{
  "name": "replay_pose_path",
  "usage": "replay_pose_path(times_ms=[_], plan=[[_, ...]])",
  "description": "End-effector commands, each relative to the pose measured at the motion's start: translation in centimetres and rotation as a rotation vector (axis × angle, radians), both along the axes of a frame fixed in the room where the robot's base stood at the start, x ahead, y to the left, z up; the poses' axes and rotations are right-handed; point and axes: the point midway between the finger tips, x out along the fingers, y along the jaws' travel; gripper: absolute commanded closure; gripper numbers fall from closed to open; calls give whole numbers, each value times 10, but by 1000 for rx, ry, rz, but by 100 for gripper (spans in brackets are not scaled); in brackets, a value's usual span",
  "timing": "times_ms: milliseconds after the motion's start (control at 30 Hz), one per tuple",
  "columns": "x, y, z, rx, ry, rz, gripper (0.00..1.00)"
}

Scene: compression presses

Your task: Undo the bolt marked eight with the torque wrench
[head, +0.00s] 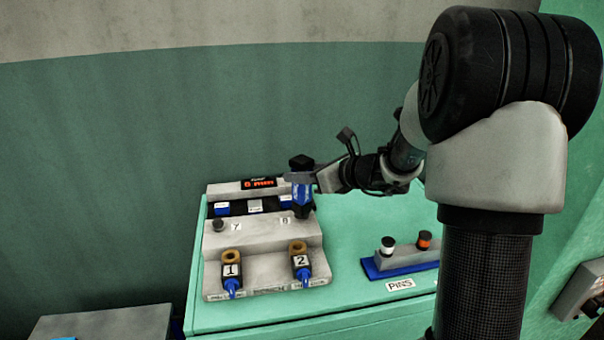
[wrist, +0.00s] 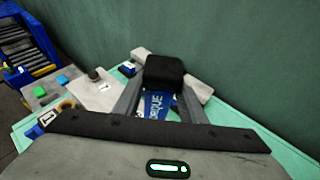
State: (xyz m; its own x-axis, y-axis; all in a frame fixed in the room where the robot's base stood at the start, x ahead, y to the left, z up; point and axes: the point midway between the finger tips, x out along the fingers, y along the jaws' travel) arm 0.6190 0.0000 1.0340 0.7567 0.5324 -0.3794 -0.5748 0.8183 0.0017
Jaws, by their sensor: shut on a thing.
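The torque wrench (head: 302,192) is blue with black ends and stands upright above the right side of the grey press block (head: 258,250). My gripper (head: 318,181) is shut on its blue body, which also shows between the fingers in the wrist view (wrist: 157,106). The label 8 (head: 285,220) lies just left of the wrench's lower end. The bolt marked eight is hidden at the wrench's foot, so I cannot tell whether the wrench is seated on it. The dark bolt (head: 218,225) beside label 7 stands in plain view at the left.
Two blue-and-black pieces with tan rings, marked 1 (head: 231,270) and 2 (head: 300,267), sit at the block's front. A display (head: 259,183) reads 0 mm. A pin rack (head: 407,262) stands to the right. The green bench top (head: 345,230) is clear between block and rack.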

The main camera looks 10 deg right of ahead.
Motion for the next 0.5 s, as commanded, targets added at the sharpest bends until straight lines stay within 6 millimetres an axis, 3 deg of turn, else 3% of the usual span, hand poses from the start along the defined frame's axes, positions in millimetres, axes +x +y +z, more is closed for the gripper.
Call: replay_pose_path(times_ms=[267, 500], plan=[[-1, -1, 0, -2, 5, 0, 98], [0, 0, 12, -1, -1, 0, 98]])
